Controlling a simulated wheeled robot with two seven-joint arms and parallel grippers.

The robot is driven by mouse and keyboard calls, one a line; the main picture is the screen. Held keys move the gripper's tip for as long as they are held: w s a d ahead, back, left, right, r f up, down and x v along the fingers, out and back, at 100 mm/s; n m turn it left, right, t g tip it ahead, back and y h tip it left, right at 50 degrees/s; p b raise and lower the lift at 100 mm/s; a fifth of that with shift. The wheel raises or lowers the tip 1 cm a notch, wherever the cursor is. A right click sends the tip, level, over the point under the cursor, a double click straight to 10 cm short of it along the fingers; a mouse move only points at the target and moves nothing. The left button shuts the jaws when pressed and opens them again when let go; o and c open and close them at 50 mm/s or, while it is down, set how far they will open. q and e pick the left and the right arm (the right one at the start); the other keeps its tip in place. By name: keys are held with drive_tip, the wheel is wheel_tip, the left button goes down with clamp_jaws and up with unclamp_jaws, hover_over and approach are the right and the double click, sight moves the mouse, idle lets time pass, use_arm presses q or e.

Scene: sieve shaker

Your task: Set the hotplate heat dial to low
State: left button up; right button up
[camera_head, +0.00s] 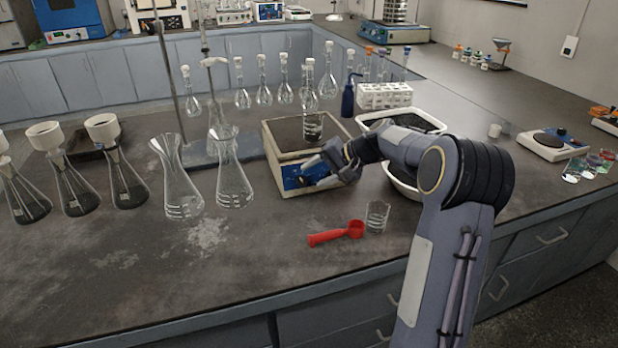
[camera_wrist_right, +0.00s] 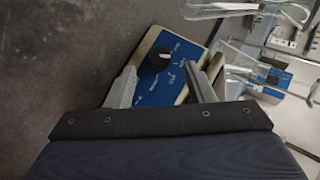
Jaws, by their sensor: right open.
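The hotplate (camera_head: 276,150) is a cream box with a dark top and a blue front panel, standing mid-bench. My right gripper (camera_head: 308,172) is in front of this panel. In the right wrist view, the black round heat dial (camera_wrist_right: 157,60) sits on the blue panel (camera_wrist_right: 165,91). The open fingers of the right gripper (camera_wrist_right: 160,70) point at the panel, one on each side of the dial; I cannot tell whether they touch it. The dial's setting cannot be read. In the head view the gripper hides the dial. My left gripper is not in view.
A glass cylinder (camera_head: 313,128) stands on the hotplate. Two tall flasks (camera_head: 180,190) stand to its left. A white tray (camera_head: 402,187) is to the right.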

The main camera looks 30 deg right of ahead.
drive_tip(key=shift+v, duration=1.8)
drive_tip(key=s+a+r+n+g+p, duration=0.25)
drive_tip(key=s+a+r+p, duration=0.35)
drive_tip(key=s+a+r, duration=0.6)
drive_tip(key=s+a+f+n+p, duration=0.1)
drive_tip(key=s+a+f, duration=0.1)
drive_tip(key=s, duration=0.4)
drive_tip(key=s+a+f+n+h+p, duration=0.1)
drive_tip(key=s+a+n, duration=0.1)
drive_tip(key=s+a, duration=0.2)
drive_tip(key=s+a+f+n+h+p, duration=0.1)
drive_tip(key=s+a+f+n+p, duration=0.1)
drive_tip(key=s, duration=0.8)
drive_tip(key=shift+a+f, duration=0.35)
drive_tip(key=shift+a, duration=0.45)
